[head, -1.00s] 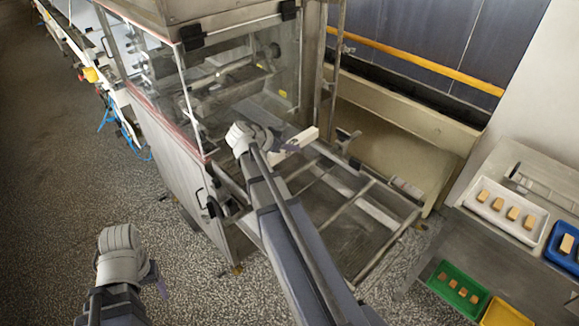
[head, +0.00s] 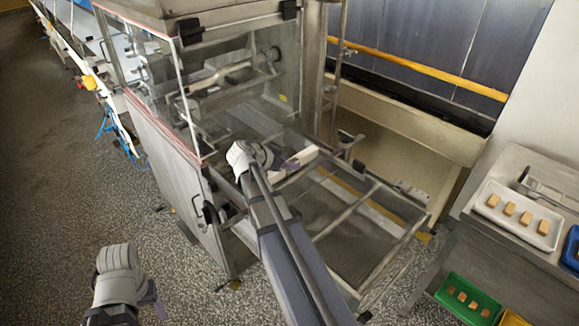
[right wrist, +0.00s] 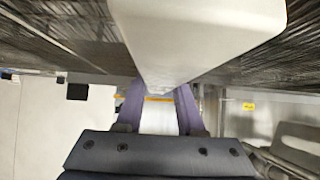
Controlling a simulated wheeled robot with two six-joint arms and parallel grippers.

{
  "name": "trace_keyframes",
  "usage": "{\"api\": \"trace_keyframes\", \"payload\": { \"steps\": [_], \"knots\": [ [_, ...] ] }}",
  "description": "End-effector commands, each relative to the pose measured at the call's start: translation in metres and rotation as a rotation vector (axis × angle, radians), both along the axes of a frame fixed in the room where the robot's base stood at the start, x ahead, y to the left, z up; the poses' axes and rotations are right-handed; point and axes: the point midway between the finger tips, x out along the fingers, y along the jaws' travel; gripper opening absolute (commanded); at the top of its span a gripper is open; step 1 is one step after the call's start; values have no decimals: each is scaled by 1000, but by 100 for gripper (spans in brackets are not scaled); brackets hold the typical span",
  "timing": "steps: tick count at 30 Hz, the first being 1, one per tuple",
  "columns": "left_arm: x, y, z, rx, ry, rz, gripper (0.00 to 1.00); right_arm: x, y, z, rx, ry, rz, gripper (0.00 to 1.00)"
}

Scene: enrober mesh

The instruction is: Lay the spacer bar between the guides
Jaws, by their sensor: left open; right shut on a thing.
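The spacer bar (head: 304,157) is a pale, cream-white block in the head view. My right gripper (head: 281,170) is shut on it at the machine's outfeed frame. In the right wrist view the bar (right wrist: 200,35) fills the top middle, with the purple fingers (right wrist: 160,105) on either side of its near end. Metal rails (head: 346,212) of the frame lie below and to the right; I cannot tell which are the guides, or whether the bar touches them. My left gripper (head: 152,294) is open and empty, low at the left above the floor.
The glass-walled machine (head: 165,130) stands behind and left of the bar. A side table at the right holds a white tray (head: 545,240) of small tan blocks; a green tray (head: 440,283) stands lower. A yellow rail (head: 440,75) runs along the back wall.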

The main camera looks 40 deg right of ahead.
Motion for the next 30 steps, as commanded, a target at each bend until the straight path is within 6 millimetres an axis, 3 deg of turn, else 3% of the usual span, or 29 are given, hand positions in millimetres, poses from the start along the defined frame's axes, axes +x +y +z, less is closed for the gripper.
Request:
{"api": "trace_keyframes", "payload": {
  "steps": [5, 6, 14, 24, 30],
  "knots": [
    [0, 0, -4, 0, 0, 0, 67, 0, 0, -4, -1, 0, 0, 0],
    [0, 0, -4, 0, 0, 0, 67, 0, 0, -4, 0, 0, 0, 38],
    [0, 0, -3, 0, 0, 0, 67, 0, 0, -3, 0, 0, 0, 67],
    [0, 0, 4, 0, 0, 0, 67, 0, 1, 4, 0, 0, 0, 67],
    [0, 0, 30, 0, 0, 0, 67, -3, 30, 30, 0, 1, 3, 67]
  ]
}}
